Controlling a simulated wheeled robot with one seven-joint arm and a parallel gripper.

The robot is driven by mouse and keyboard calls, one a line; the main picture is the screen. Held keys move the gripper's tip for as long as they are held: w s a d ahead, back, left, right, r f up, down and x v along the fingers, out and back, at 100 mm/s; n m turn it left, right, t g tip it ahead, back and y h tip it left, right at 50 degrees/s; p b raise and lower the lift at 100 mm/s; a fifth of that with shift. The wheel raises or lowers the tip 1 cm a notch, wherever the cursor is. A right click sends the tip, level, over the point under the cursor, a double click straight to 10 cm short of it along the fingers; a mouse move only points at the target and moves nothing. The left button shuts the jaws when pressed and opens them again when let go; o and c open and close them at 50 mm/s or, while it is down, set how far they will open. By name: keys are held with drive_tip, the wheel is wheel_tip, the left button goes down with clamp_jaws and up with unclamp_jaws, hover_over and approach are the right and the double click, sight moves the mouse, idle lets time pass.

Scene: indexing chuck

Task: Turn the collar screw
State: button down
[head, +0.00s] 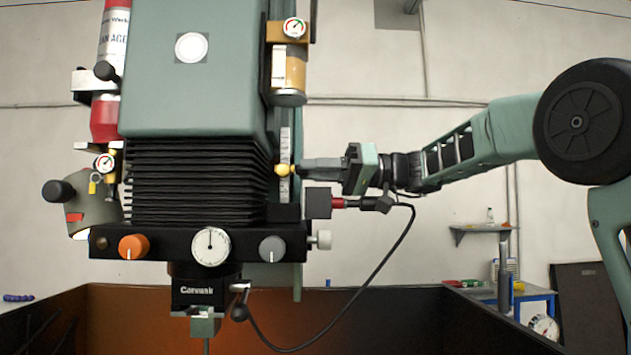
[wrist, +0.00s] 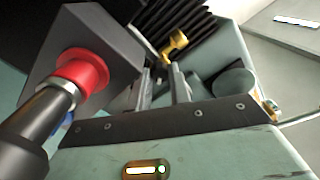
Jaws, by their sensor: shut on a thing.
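The yellow brass collar screw (head: 282,170) sits against the white vertical scale (head: 285,190) at the right side of the machine head in the head view. My gripper (head: 299,166) reaches in level from the right, its fingertips meeting the screw. In the wrist view the brass screw (wrist: 174,43) shows at the far end of my gripper's two fingers (wrist: 162,72). The fingers are shut on the screw and cover part of it. The screw's turn angle cannot be told.
Close below my gripper is a black box (head: 318,203) with a red-ringed plug (head: 338,203) and a hanging cable (head: 400,245); the plug looms large in the wrist view (wrist: 82,72). Black bellows (head: 195,185) lie to the left. An amber canister (head: 289,75) hangs above.

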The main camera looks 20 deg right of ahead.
idle(0.3)
drive_tip(key=c, duration=1.3)
unclamp_jaws()
drive_tip(key=b+v, duration=0.5)
drive_tip(key=v, duration=1.2)
drive_tip(key=shift+d, duration=0.25)
